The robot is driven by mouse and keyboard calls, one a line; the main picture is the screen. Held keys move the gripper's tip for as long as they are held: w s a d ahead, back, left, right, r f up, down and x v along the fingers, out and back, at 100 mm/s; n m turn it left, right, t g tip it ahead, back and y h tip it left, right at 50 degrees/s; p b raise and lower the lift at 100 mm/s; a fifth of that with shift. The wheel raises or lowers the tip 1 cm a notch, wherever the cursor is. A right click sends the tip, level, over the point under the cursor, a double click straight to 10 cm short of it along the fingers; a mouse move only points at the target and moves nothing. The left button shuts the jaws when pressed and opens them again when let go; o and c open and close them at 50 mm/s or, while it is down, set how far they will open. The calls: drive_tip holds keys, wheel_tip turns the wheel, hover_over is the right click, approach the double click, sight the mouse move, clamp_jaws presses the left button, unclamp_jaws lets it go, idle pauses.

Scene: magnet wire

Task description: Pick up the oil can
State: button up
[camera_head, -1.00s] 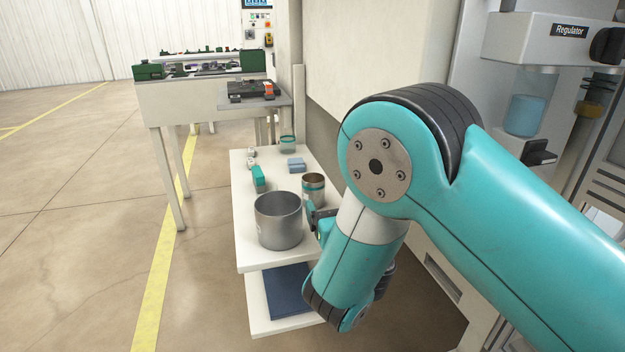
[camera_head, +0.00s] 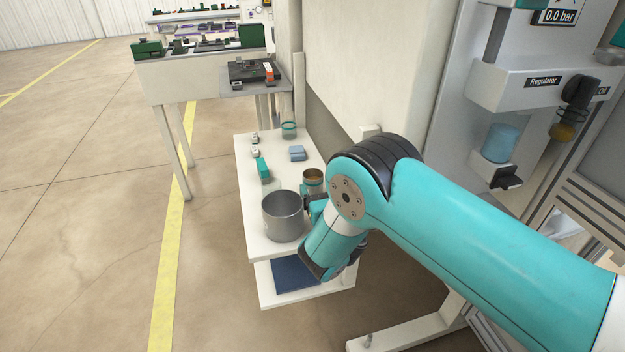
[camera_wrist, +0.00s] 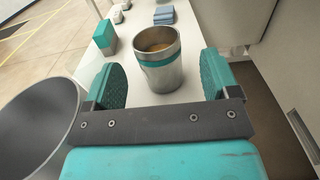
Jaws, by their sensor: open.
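The can (camera_wrist: 160,73), which I take for the oil can, is a metal cylinder with a teal band and an open top with brown contents. It stands upright on the white table. In the head view the can (camera_head: 313,187) is beside a big grey pot, partly hidden by my arm. My gripper (camera_wrist: 163,80) is open and empty in the wrist view, its teal finger pads to the left and right of the can's lower part. A gap shows on each side. In the head view my gripper is mostly hidden behind the pot and my arm.
The wide grey pot (camera_head: 283,224) stands close to the left of my gripper. Farther back on the table (camera_head: 243,178) are a teal box (camera_head: 262,167), blue blocks (camera_head: 297,153), small white items and a glass jar (camera_head: 289,130). A wall panel (camera_head: 365,75) rises on the right.

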sight(316, 181)
drive_tip(key=shift+p+x, duration=0.55)
drive_tip(key=shift+x, duration=2.35)
drive_tip(key=shift+a+r, duration=0.15)
drive_tip(key=shift+a, duration=0.05)
drive_tip(key=c, duration=1.1)
